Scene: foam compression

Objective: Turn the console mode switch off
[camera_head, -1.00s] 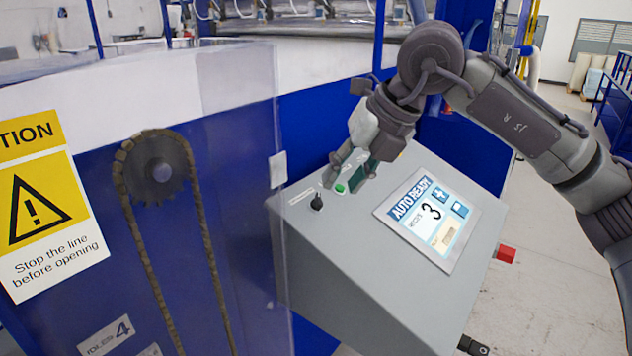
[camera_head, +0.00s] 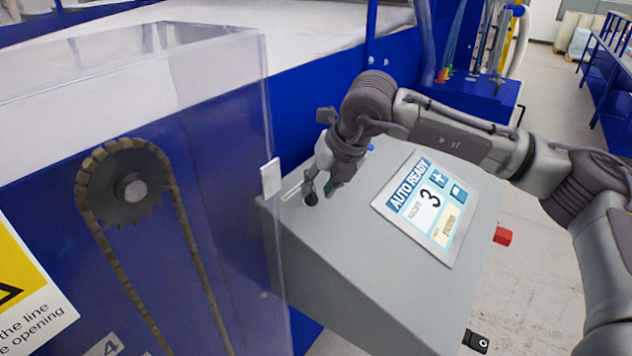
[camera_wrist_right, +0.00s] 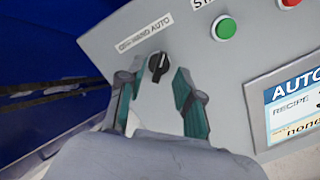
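The black mode switch knob (camera_head: 310,199) stands on the top left of the grey console (camera_head: 370,285). In the right wrist view the knob (camera_wrist_right: 158,65) sits below a label reading OFF, HAND, AUTO (camera_wrist_right: 146,31). Which mark it points to is hard to tell. My right gripper (camera_head: 320,188) is at the knob and partly covers it. In the right wrist view its two green-padded fingers (camera_wrist_right: 159,76) are apart, one on each side of the knob, with gaps visible between. My left gripper is not in view.
A green button (camera_wrist_right: 223,27) and part of a red one (camera_wrist_right: 290,2) lie right of the knob. The screen (camera_head: 427,206) reads AUTO READY. A clear guard (camera_head: 262,100) covers a chain and sprocket (camera_head: 130,188) at left. A red button (camera_head: 502,236) projects from the console's right side.

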